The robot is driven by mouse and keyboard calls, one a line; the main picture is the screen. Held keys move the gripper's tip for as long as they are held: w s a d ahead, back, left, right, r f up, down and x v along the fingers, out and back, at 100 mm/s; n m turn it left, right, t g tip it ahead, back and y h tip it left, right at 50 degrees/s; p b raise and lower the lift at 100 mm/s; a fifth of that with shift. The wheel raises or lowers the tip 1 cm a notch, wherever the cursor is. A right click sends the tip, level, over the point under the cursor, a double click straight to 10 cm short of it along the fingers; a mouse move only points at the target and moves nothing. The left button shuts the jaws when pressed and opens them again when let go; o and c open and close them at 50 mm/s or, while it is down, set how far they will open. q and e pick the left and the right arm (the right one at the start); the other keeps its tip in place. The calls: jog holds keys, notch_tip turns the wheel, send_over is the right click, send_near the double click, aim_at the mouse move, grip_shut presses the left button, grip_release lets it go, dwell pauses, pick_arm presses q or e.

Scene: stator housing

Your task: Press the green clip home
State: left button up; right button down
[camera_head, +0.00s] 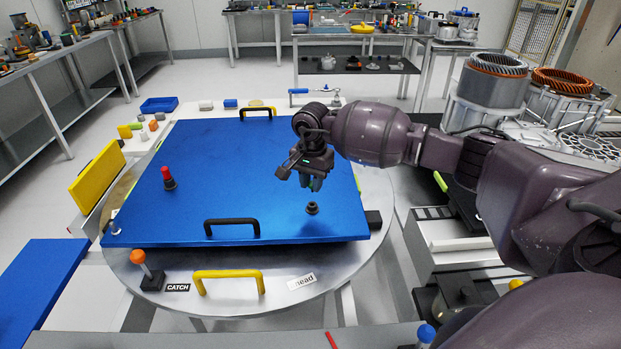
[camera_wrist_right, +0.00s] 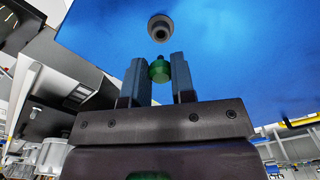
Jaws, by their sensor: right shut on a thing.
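The green clip (camera_wrist_right: 158,71) is between the two fingers of my right gripper (camera_wrist_right: 157,76) in the right wrist view. The fingers are shut on it, and its rounded end shows between them. In the head view my right gripper (camera_head: 315,183) points down over the right part of the blue plate (camera_head: 240,190). A dark round fitting (camera_head: 312,208) stands on the plate just below the gripper. It also shows in the wrist view as a grey ring with a dark centre (camera_wrist_right: 160,28), apart from the clip. My left gripper is not in view.
A red knob (camera_head: 168,178) stands at the plate's left. The round turntable (camera_head: 330,270) carries a yellow handle (camera_head: 229,275) and an orange-topped catch (camera_head: 139,258). Stator housings (camera_head: 492,82) stand at the right.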

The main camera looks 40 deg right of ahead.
aim_at(312, 210)
jog(key=shift+f+b, duration=0.8)
jog(key=shift+f, duration=0.8)
jog(key=shift+r, duration=0.2)
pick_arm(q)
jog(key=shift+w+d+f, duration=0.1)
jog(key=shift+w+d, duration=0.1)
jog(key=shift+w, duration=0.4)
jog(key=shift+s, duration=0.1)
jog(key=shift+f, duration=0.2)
pick_arm(e)
jog(key=shift+f, duration=0.1)
jog(key=shift+f, duration=0.35)
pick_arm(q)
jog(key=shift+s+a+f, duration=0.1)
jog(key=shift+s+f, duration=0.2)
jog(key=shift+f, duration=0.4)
pick_arm(e)
jog(key=shift+f, duration=0.15)
pick_arm(q)
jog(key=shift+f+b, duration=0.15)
jog(key=shift+b, duration=0.35)
pick_arm(e)
jog(key=shift+f, duration=0.5)
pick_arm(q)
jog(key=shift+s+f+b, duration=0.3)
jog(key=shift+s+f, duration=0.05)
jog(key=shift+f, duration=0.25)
pick_arm(e)
jog(key=shift+s+f, duration=0.1)
jog(key=shift+f, duration=0.5)
